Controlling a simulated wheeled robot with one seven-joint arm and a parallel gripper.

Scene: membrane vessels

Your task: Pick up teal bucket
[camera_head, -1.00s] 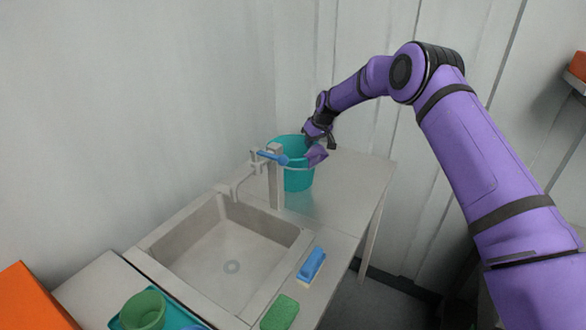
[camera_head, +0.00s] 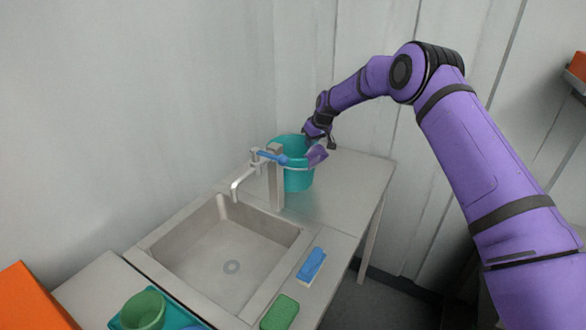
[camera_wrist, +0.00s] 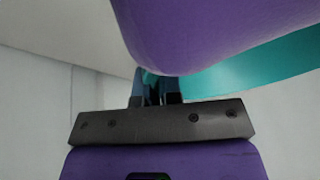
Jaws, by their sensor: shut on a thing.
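The teal bucket (camera_head: 298,178) stands upright on the counter behind the sink, partly hidden by the tap post and my gripper. My gripper (camera_head: 318,153) is at the bucket's right rim. In the wrist view, the fingers (camera_wrist: 157,92) are close together at the edge of the teal bucket (camera_wrist: 255,72), shut on it. A purple part of my gripper covers much of the bucket there, so the exact grip point is hidden.
The tap (camera_head: 243,178) with its blue lever (camera_head: 272,157) stands just in front of the bucket. The sink basin (camera_head: 225,255) is nearer. The counter right of the bucket is clear (camera_head: 355,180).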

